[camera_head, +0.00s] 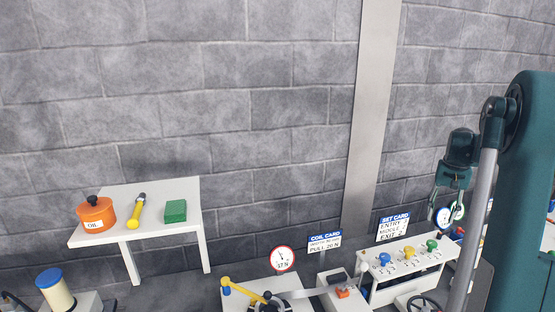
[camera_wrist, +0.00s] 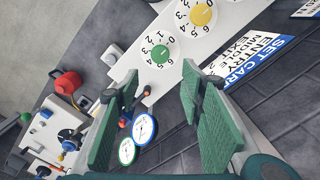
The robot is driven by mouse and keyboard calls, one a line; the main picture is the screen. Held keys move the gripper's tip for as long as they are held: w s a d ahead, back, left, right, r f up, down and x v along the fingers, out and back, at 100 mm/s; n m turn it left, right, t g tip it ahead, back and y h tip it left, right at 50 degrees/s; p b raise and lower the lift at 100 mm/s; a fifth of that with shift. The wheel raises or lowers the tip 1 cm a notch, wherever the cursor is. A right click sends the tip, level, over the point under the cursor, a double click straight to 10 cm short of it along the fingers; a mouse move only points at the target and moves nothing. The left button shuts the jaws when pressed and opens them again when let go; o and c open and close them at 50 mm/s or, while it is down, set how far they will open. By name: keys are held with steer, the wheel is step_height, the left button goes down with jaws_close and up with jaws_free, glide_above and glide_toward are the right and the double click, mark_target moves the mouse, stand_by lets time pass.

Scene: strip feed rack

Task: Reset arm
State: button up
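My gripper (camera_head: 446,208) hangs fingers-down at the right of the head view, above the right part of a white dial panel (camera_head: 448,252). In the wrist view my gripper (camera_wrist: 160,85) shows two green-padded fingers set well apart, with nothing between them. It is open and empty. In the head view a round gauge shows behind the fingers. My grey arm link stands in front of the panel's right end.
A white shelf (camera_head: 150,242) at the left holds an orange oil pot (camera_head: 96,215), a yellow tool (camera_head: 136,210) and a green block (camera_head: 176,211). A set card (camera_head: 392,226), coil card (camera_head: 325,242) and round gauge (camera_head: 282,258) stand nearby. The wall above is clear.

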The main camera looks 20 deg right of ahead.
steer(key=s+a+r+n+t+b, duration=0.1)
steer(key=a+r, duration=0.1)
steer(key=a, duration=1)
steer(key=s+a+r+n+t+h+b, duration=0.1)
steer(key=a+r+n, duration=0.15)
steer(key=a, duration=0.95)
steer(key=s+a+r+n+t+b, duration=0.1)
steer(key=a+r, duration=0.2)
steer(key=a, duration=0.9)
steer(key=s+a+f+n+t+b, duration=0.1)
steer(key=s+a+f, duration=0.2)
steer(key=s+a, duration=0.3)
steer(key=s+a+f+n+t+b, duration=0.1)
steer(key=s+a+f, duration=0.3)
steer(key=a, duration=0.7)
steer(key=s+a+f+n+t+y+b, duration=0.1)
steer(key=s+a+f, duration=0.3)
steer(key=s+a, duration=0.4)
steer(key=shift+s+a+n+t, duration=0.35)
steer(key=shift+a+n+t, duration=0.25)
steer(key=shift+a+n, duration=0.2)
steer(key=shift+c, duration=0.5)
